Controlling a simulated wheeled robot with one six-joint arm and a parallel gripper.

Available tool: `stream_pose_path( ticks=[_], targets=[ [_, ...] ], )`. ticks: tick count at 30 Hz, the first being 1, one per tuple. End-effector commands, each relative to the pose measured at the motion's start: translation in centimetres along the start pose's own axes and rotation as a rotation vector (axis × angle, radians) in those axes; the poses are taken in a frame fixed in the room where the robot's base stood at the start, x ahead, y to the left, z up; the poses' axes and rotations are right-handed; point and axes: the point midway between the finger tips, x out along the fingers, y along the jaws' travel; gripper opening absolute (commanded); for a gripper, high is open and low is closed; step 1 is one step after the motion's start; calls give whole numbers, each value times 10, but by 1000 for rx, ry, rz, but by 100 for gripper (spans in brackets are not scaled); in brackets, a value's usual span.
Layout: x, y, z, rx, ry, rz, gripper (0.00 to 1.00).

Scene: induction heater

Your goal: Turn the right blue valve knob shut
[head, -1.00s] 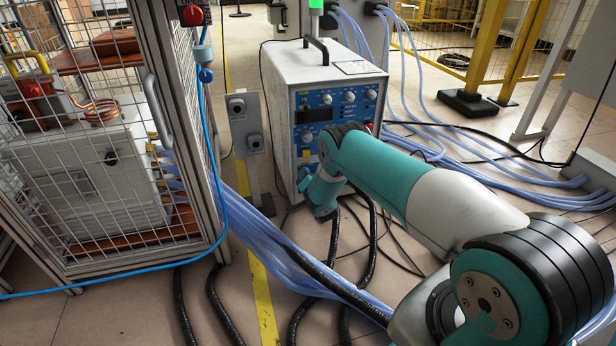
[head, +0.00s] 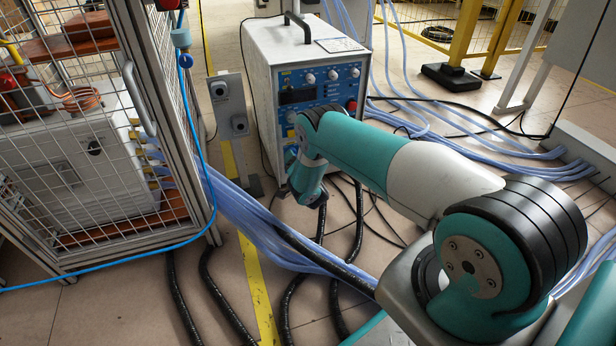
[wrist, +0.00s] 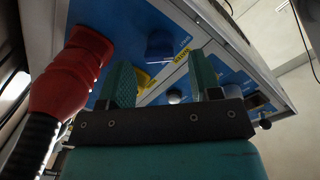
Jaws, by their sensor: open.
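A blue knob (wrist: 160,46) sits on the blue front panel of the heater (wrist: 225,80) in the wrist view, beside a yellow label. I cannot tell whether it is the right one of a pair.
A red connector (wrist: 73,72) with a black cable is close to the left finger. A yellow fitting (wrist: 143,78) shows between the fingers. In the head view, a wire cage (head: 85,140) stands at left, a grey switch post (head: 232,110) beside the heater, and hoses cross the floor.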

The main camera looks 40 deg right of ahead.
Motion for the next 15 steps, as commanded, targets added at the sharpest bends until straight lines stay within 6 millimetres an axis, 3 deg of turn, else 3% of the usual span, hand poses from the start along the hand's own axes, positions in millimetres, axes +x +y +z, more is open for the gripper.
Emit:
stream_pose_path(
  ticks=[15],
  targets=[
    [-85,-6,-5,-4,-5,1,58]
  ],
)
